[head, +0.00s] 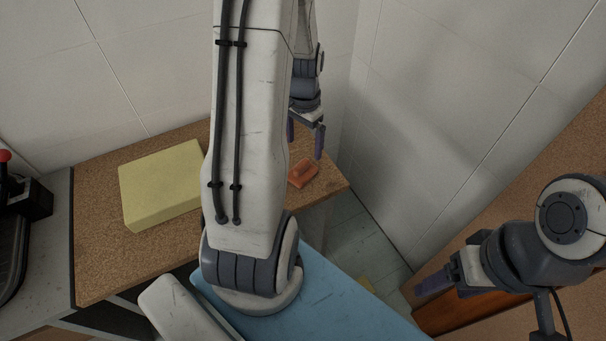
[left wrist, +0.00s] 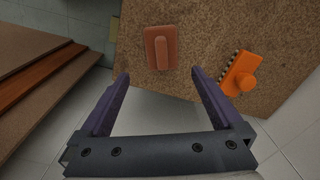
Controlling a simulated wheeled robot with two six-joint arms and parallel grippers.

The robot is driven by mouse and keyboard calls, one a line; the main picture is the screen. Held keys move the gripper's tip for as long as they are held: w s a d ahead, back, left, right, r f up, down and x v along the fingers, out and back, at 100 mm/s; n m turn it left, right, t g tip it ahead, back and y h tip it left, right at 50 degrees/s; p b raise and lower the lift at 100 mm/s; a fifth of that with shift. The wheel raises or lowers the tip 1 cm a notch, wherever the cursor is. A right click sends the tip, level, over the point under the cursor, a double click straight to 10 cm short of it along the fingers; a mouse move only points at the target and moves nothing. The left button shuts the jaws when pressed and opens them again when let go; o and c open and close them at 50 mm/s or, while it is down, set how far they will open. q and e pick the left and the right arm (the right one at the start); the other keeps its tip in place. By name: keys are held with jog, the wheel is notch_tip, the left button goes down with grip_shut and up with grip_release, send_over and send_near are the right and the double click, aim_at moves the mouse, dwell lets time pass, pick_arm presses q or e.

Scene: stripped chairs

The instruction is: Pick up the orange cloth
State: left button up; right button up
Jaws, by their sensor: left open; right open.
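No loose, draped cloth is plain to see. A flat reddish-orange piece with a raised ridge (head: 303,172) lies on the cork-topped table (head: 108,240), close to its right corner. It also shows in the left wrist view (left wrist: 151,34), just beyond the fingertips and roughly centred between them. A brighter orange item with a round knob and a toothed edge (left wrist: 243,80) lies to its right, beside the right finger. My left gripper (head: 305,138) is open and empty, near the table corner; it also shows in the left wrist view (left wrist: 160,73). My right gripper (head: 433,286) is empty, away at the right.
A yellow block (head: 160,185) sits on the table left of my left arm. A blue panel (head: 345,300) lies in front. Tiled walls close in behind and at the right. Brown boards (left wrist: 35,75) show left in the left wrist view. My left arm hides part of the table.

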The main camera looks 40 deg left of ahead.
aim_at(303, 163)
pick_arm(q)
jog(key=f, duration=0.5)
jog(key=f+b, duration=0.1)
jog(key=f, duration=0.4)
jog(key=shift+s+a+f, duration=0.1)
jog(key=shift+a, duration=0.1)
jog(key=c, duration=1.4)
jog(key=shift+r, duration=0.5)
jog(key=r, duration=0.4)
jog(key=shift+d, duration=0.35)
jog(key=s+d+r, duration=0.1)
jog(key=d+r, duration=0.2)
jog(key=d, duration=0.2)
jog(key=d+r+p, duration=0.1)
jog(key=d+r, duration=0.2)
jog(key=d, duration=0.3)
jog(key=shift+s, duration=0.35)
